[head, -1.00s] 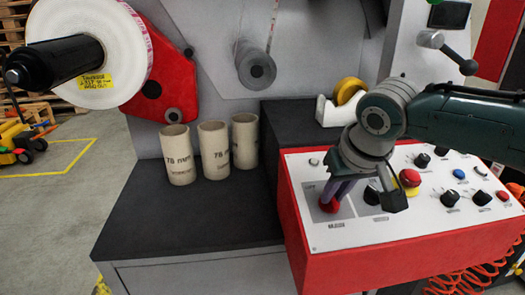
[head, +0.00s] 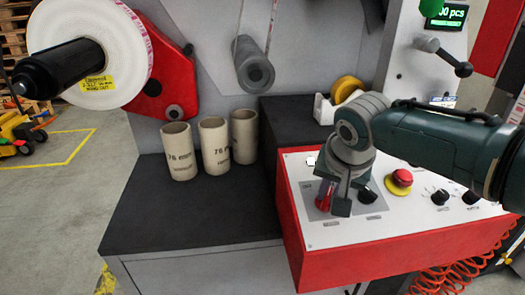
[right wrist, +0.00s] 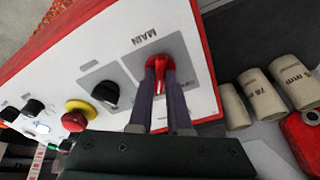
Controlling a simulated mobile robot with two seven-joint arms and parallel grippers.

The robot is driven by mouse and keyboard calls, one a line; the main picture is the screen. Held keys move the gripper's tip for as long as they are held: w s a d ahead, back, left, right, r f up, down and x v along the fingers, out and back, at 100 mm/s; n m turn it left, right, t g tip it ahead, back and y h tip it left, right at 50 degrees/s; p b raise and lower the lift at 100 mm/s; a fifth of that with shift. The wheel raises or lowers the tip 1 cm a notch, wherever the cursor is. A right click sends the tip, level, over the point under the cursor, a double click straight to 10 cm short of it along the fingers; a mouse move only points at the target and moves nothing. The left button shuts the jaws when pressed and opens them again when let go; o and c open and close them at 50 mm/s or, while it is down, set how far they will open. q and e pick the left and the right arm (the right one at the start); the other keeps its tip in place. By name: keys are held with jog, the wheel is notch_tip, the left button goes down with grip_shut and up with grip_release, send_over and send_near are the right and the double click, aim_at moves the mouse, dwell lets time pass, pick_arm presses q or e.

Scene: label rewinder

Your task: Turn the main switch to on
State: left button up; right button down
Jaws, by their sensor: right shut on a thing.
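The red main switch (head: 323,200) is on the sloped white control panel (head: 400,216) of the red box, near its left end. In the right wrist view the red knob (right wrist: 158,62) sits on a grey plate marked MAIN. My right gripper (right wrist: 161,80) has its two dark fingers on either side of the knob and is shut on it. In the head view the gripper partly hides the knob and its plate. The display (head: 446,15) above is lit green and reads "00 pcs". My left gripper is not in view.
A red emergency button (head: 402,178) on a yellow base and black knobs sit further right on the panel. Several cardboard cores (head: 214,146) stand on the dark table (head: 200,222). A tape dispenser (head: 325,109) stands behind the panel. A label roll (head: 90,50) hangs at upper left.

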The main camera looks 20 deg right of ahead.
dwell(0.3)
jog(key=c, duration=0.9)
grip_release()
jog(key=shift+o, duration=0.2)
jog(key=shift+r, duration=0.1)
jog(key=shift+s+r+p, duration=0.1)
jog(key=shift+r+p, duration=0.25)
jog(key=shift+p, duration=0.05)
jog(key=p+v, duration=0.4)
jog(key=v, duration=0.5)
jog(key=shift+a, duration=0.1)
